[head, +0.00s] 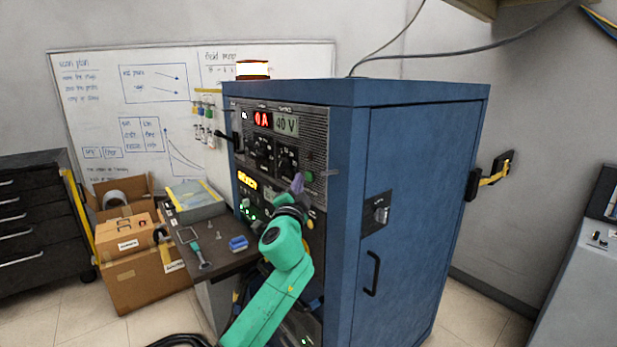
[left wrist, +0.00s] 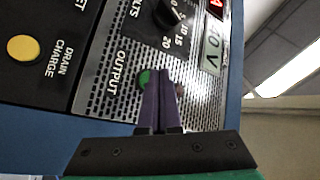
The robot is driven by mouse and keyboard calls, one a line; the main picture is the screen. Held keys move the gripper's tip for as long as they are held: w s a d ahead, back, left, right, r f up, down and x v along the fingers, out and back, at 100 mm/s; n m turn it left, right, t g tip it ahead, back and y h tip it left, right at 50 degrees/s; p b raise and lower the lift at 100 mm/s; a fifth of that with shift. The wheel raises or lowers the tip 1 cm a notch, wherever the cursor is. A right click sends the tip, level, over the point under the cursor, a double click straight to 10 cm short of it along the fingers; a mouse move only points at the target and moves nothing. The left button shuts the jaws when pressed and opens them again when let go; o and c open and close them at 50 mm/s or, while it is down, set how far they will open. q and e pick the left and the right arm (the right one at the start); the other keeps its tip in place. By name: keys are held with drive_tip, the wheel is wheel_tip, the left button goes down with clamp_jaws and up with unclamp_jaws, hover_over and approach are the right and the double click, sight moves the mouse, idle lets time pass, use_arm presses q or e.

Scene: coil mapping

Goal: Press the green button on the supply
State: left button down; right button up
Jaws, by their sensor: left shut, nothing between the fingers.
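The supply (head: 318,140) is a grey perforated panel in the upper front of the blue cabinet, with a red "0 A" display and a "40 V" display. Its green button (head: 309,176) shows just right of my left gripper's tip in the head view. In the left wrist view the green button (left wrist: 143,77) sits by the word OUTPUT, partly covered by the fingers. My left gripper (head: 298,180) has purple fingers, shut and empty, pointing at the panel; they also show in the left wrist view (left wrist: 158,76). I cannot tell whether the tips touch the panel. My right gripper is out of view.
A yellow DRAIN CHARGE button (left wrist: 23,48) and a black knob (left wrist: 172,12) are near the fingers. A small shelf (head: 218,262) with tools and a blue item juts out at the cabinet's left. Cardboard boxes (head: 140,285) stand on the floor beside it.

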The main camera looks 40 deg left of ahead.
use_arm(q)
drive_tip(key=s, duration=0.1)
drive_tip(key=s+a, duration=0.1)
drive_tip(key=s, duration=0.1)
drive_tip(key=s+p, duration=0.1)
drive_tip(key=shift+s+a, duration=0.25)
drive_tip(key=shift+s, duration=0.15)
idle(0.8)
